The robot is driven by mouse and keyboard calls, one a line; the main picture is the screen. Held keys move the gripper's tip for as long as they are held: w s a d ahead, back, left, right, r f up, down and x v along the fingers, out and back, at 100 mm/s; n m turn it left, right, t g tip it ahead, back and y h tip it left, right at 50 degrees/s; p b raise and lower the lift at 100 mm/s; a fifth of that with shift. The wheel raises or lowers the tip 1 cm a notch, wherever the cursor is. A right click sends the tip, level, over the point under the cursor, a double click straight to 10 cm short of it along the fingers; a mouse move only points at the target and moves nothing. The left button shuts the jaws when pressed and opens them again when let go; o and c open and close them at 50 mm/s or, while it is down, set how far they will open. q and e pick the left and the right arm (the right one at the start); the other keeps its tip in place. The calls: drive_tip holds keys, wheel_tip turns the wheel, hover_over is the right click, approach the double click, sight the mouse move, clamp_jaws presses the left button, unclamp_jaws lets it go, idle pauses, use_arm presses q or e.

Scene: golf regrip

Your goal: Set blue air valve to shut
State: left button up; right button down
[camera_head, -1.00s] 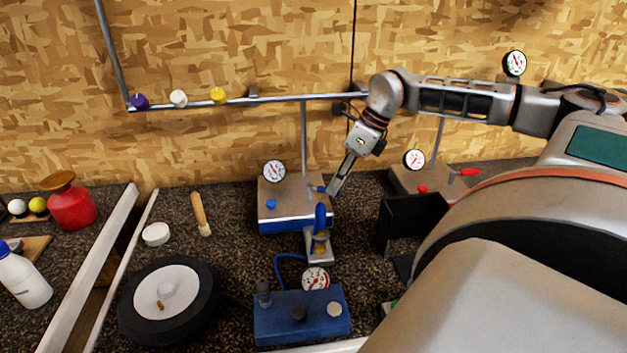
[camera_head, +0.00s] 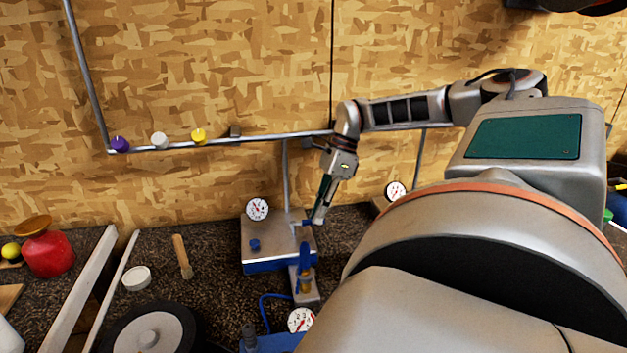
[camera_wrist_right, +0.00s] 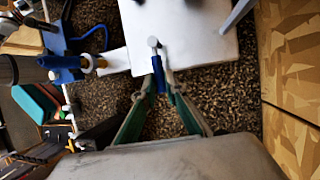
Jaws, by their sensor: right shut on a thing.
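In the head view the lever is small and partly hidden by the fingers. My left gripper is not in view.
A blue clamp (camera_head: 304,262) stands just in front of the box, and a blue hose (camera_head: 265,312) runs near it. Another gauge (camera_head: 395,191) is behind my right arm. A rail (camera_head: 265,138) with several coloured knobs crosses the wall. A wooden-handled tool (camera_head: 182,257) lies left.

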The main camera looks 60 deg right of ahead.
drive_tip(key=shift+d+r, duration=0.1)
drive_tip(key=c, duration=2.1)
unclamp_jaws()
drive_tip(key=v, duration=1.2)
